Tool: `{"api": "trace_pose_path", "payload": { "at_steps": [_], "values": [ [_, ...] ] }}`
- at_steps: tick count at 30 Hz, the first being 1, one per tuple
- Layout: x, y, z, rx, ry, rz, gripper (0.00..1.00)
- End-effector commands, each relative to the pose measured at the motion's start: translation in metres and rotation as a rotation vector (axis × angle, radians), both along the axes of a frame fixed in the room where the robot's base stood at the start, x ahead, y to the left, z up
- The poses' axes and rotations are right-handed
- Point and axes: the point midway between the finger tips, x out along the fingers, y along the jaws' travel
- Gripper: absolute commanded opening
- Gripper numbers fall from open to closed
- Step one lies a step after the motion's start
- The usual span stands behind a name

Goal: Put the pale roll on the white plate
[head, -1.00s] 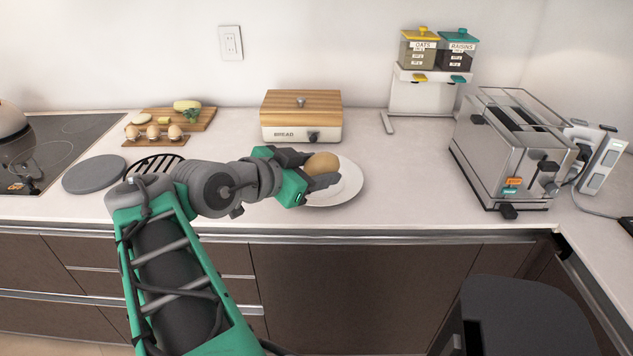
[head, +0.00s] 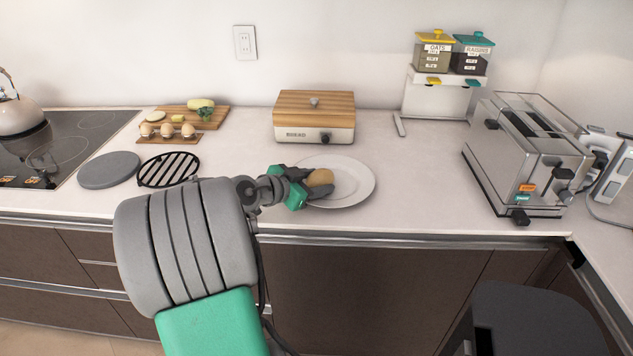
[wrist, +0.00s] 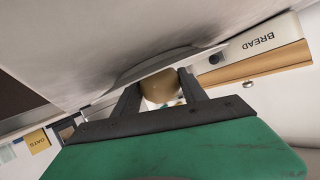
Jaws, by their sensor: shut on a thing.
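The pale roll (head: 320,178) is a small tan round bun held between the fingers of my gripper (head: 312,186). In the head view it overlaps the left part of the white plate (head: 358,186), which lies on the counter. In the wrist view the roll (wrist: 158,88) sits between the two dark fingers of my gripper (wrist: 160,95), with the plate's rim (wrist: 150,66) close beside it. I cannot tell whether the roll touches the plate. The fingers hide part of the roll.
A bread box (head: 314,117) stands behind the plate. A toaster (head: 525,155) is to the right, with oats and raisins dispensers (head: 448,75) behind. A black trivet (head: 168,169), a grey disc (head: 109,170) and a board with eggs (head: 168,131) are to the left. Counter right of the plate is clear.

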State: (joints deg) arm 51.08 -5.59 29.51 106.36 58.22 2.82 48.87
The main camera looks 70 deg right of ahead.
Motion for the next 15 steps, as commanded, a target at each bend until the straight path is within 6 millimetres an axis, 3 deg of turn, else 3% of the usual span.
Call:
{"api": "trace_pose_path", "payload": {
  "at_steps": [15],
  "values": [
    [0.0, 0.0, -0.009, 0.001, 0.0, 0.001, 0.03]
  ]
}}
